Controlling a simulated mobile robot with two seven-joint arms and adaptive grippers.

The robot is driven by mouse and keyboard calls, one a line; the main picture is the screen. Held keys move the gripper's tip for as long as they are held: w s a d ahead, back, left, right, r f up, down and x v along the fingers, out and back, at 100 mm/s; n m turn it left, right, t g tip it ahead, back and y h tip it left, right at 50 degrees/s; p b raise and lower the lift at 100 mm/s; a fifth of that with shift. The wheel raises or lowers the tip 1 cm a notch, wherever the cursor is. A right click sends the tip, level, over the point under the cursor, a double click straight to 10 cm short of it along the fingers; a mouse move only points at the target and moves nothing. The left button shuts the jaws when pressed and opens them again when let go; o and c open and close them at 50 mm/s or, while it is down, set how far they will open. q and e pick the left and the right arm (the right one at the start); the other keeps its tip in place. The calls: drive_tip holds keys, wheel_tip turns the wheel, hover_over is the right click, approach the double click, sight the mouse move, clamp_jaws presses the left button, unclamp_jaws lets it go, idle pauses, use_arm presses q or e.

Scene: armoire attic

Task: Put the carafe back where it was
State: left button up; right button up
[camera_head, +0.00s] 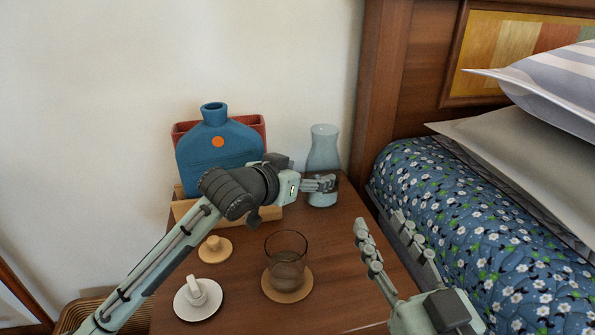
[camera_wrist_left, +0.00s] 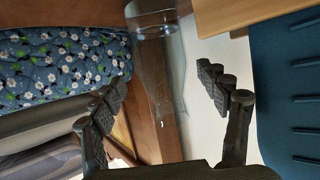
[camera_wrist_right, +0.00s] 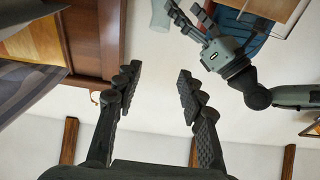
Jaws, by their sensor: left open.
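The clear glass carafe (camera_head: 323,150) stands upright at the back right of the wooden nightstand (camera_head: 345,240), with what looks like water in its lower part. My left gripper (camera_head: 320,184) is at the carafe's lower half, partly covering it in the head view. In the left wrist view the carafe (camera_wrist_left: 158,60) lies between the spread fingers of my left gripper (camera_wrist_left: 165,78), with room on both sides. It also shows at the top of the right wrist view (camera_wrist_right: 160,15). My right gripper (camera_head: 385,222) is open and empty above the nightstand's right front, by the bed; its fingers are apart in the right wrist view (camera_wrist_right: 158,78).
A blue bottle-shaped object (camera_head: 215,150) stands in a wooden holder left of the carafe, behind my left arm. A brown glass (camera_head: 286,262) stands on a round coaster (camera_head: 300,290). A small wooden piece (camera_head: 214,243) and a white dish (camera_head: 205,305) are further left. The bed (camera_head: 470,200) is close right.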

use_arm(q)
drive_tip(key=s+a+n+t, duration=0.1)
drive_tip(key=s+a+t, duration=0.1)
drive_tip(key=s, duration=0.8)
drive_tip(key=s+a+r+t, duration=0.1)
drive_tip(key=s+a+t, duration=0.2)
drive_tip(key=s, duration=0.7)
drive_tip(key=shift+a+r+n+y, duration=0.15)
drive_tip(key=shift+a+n+y, duration=0.25)
drive_tip(key=shift+a, duration=0.4)
use_arm(e)
drive_tip(key=f, duration=0.1)
drive_tip(key=f+g, duration=0.1)
drive_tip(key=d+f+h, duration=0.1)
drive_tip(key=shift+w+d+g, duration=0.1)
drive_tip(key=shift+w+g, duration=0.15)
drive_tip(key=shift+g, duration=0.05)
use_arm(q)
drive_tip(key=shift+s, duration=0.1)
use_arm(e)
drive_tip(key=shift+f, duration=0.1)
